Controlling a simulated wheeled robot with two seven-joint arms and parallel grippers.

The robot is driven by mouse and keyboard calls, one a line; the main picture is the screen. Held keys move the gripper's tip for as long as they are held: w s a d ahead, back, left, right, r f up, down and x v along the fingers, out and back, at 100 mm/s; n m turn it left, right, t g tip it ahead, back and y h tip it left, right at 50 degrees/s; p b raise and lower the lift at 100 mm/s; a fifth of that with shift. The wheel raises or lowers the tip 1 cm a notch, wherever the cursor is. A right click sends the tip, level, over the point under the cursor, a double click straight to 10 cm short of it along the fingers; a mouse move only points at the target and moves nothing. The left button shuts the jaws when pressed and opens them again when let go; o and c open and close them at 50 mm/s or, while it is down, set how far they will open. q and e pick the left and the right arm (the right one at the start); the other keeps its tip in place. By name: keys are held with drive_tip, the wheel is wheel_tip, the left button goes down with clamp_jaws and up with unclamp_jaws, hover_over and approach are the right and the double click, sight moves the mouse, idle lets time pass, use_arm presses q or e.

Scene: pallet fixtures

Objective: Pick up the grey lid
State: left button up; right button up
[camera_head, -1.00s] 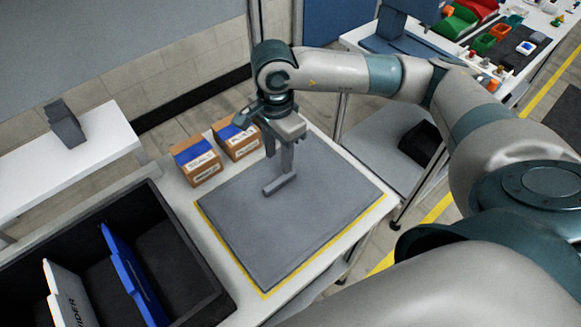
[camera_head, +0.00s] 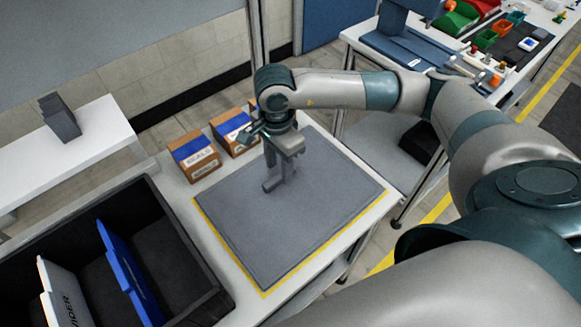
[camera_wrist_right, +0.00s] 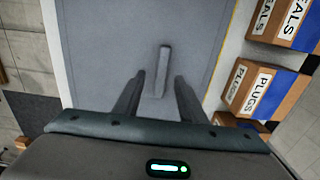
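The grey lid (camera_head: 300,215) lies flat as a large panel on the white table, inside a yellow outline. A raised grey bar handle (camera_wrist_right: 164,60) stands near its middle. My right gripper (camera_head: 276,182) points down over the handle and partly hides it in the head view. In the right wrist view the right gripper (camera_wrist_right: 160,78) has its fingers apart, one on each side of the handle, with gaps showing. Whether the fingertips touch the lid cannot be told. My left gripper is not in view.
A black crate (camera_head: 190,250) with blue and white dividers is at the left. A white shelf (camera_head: 75,150) lies further left.

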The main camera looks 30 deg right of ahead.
sight(279, 176)
drive_tip(key=shift+w+f+b, duration=0.2)
drive_tip(key=shift+f+b, duration=0.2)
drive_tip(key=shift+f, duration=1.45)
drive_tip(key=shift+c, duration=0.7)
drive_tip(key=shift+r, duration=0.1)
clamp_jaws()
